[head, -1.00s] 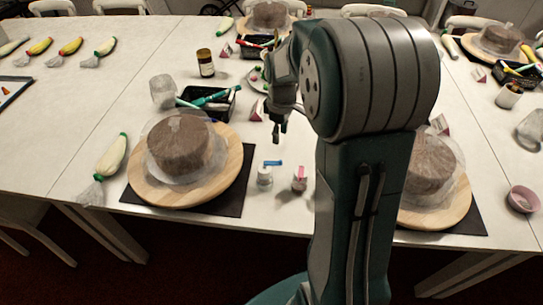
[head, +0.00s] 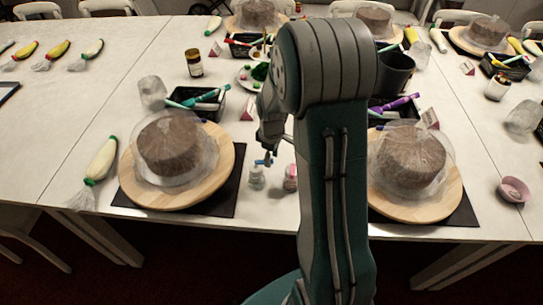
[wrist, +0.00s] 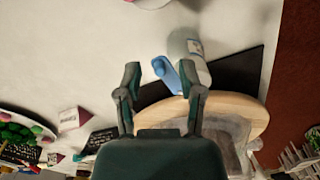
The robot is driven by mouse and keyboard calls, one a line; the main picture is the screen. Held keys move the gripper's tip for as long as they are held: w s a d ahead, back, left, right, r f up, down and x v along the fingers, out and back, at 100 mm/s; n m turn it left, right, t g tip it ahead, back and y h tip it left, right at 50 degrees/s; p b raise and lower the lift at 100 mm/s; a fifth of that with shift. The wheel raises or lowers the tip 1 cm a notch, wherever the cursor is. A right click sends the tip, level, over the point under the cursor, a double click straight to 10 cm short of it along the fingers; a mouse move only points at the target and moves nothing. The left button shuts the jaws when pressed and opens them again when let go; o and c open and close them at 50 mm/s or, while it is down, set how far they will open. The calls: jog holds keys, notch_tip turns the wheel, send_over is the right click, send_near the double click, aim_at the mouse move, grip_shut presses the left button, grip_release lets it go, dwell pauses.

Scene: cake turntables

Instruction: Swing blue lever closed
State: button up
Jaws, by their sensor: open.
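The blue lever (wrist: 166,74) sits on top of a small whitish bottle (wrist: 190,55) in the wrist view. In the head view the blue lever (head: 263,162) is partly hidden by my gripper, above its bottle (head: 257,179). My gripper (wrist: 160,80) is open, its two fingers pointing toward the lever, which lies between the fingertips and near the right one in the wrist view. I cannot tell whether a finger touches it. In the head view my gripper (head: 268,152) hangs just above the bottle.
A wooden turntable (head: 222,175) with a covered cake (head: 170,148) is to the left on a black mat. Another turntable (head: 452,198) is to the right. A black basket (head: 206,104) stands behind.

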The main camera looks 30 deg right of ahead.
jog(key=shift+d, duration=0.1)
grip_shut()
jog(key=shift+s+m, duration=0.1)
jog(key=shift+m, duration=0.2)
jog(key=s+a+m, duration=0.1)
jog(key=a+m, duration=0.6)
jog(key=m, duration=1.1)
jog(key=shift+s, duration=0.2)
jog(key=shift+m, duration=0.3)
